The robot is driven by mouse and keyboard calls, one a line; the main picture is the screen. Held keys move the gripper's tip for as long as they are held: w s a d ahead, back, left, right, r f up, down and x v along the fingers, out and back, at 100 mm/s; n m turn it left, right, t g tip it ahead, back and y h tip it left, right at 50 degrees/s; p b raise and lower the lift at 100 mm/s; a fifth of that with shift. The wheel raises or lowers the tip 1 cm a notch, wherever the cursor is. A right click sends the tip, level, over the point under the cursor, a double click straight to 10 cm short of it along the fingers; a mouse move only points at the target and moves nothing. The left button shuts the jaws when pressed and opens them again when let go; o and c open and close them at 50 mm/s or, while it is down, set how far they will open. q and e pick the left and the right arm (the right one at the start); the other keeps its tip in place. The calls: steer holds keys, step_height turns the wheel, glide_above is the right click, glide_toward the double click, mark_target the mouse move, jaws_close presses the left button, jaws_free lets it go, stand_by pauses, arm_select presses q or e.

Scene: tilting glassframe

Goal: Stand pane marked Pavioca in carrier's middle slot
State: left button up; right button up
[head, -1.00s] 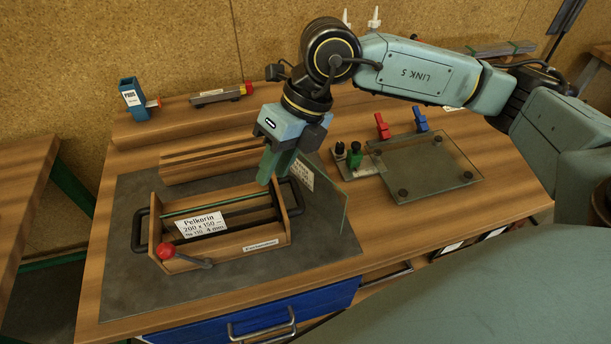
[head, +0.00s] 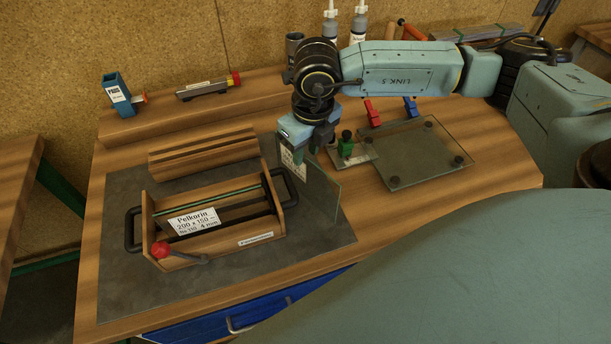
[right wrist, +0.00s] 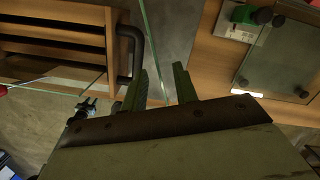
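The wooden carrier (head: 262,239) stands on the dark mat with black handles at both ends. A pane labelled Pelkorin (head: 194,221) is in it, and a green glass edge (head: 225,196) runs along its rear. Another clear pane (head: 323,195) stands upright to the carrier's right; its white label (head: 293,163) is too small to read. My right gripper (head: 305,152) is at this pane's upper part. In the right wrist view its green fingers (right wrist: 160,90) are apart, with the pane's thin edge (right wrist: 148,40) between them and gaps visible. My left gripper is out of view.
A red-knobbed lever (head: 162,250) is at the carrier's front left. A grooved wooden block (head: 203,155) lies behind it. A glass plate on black feet (head: 425,152) lies to the right, near green (head: 347,146), red and blue clamps. The mat's front (head: 220,290) is clear.

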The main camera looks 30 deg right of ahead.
mark_target(306, 157)
step_height(306, 157, down, 4)
steer(key=shift+f, duration=0.1)
jaws_close()
steer(key=shift+w, duration=0.1)
stand_by(1.4)
